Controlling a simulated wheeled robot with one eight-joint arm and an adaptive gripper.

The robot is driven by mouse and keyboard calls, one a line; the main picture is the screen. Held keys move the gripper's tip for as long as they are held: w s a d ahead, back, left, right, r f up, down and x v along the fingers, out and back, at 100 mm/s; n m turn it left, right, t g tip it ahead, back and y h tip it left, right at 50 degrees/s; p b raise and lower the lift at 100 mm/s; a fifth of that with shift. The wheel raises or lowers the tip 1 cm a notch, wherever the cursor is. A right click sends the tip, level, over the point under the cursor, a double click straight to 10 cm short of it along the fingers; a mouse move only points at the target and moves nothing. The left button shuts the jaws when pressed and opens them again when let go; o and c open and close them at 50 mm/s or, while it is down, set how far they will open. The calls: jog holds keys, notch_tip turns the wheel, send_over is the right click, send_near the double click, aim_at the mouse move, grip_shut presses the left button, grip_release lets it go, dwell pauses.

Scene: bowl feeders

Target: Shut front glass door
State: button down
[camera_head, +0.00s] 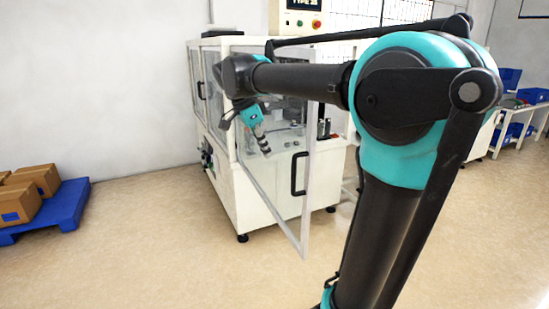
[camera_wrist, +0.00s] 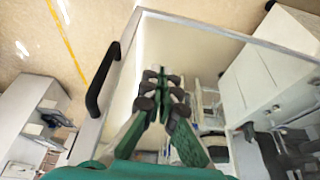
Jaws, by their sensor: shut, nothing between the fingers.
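The front glass door (camera_head: 306,205) of the white machine stands ajar in the head view, its free edge swung out toward me. It has a pale frame and a black handle (camera_head: 299,173) near that edge. In the wrist view the door frame (camera_wrist: 215,28) and black handle (camera_wrist: 102,80) show close up, the handle to the left of my fingers. My gripper (camera_head: 265,147) is seen in the head view in line with the glass pane. Its fingers (camera_wrist: 165,78) are shut and empty, over the glass area in the wrist view. I cannot tell whether they touch the pane.
The white machine (camera_head: 222,190) stands behind the door. A blue pallet (camera_head: 68,208) with cardboard boxes (camera_head: 35,180) lies at the left. A table with blue bins (camera_head: 507,78) is at the far right. Floor in front of the door is clear.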

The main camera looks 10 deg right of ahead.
aim_at(287, 169)
jog(key=shift+w+d+f, duration=0.25)
jog(key=shift+d+f, duration=0.95)
jog(key=shift+f, duration=0.15)
jog(key=shift+w+d+f, duration=0.25)
jog(key=shift+d+f, duration=0.9)
jog(key=shift+f, duration=0.25)
jog(key=shift+w+d+f, duration=0.25)
jog(key=shift+d+f, duration=0.95)
jog(key=shift+f, duration=0.15)
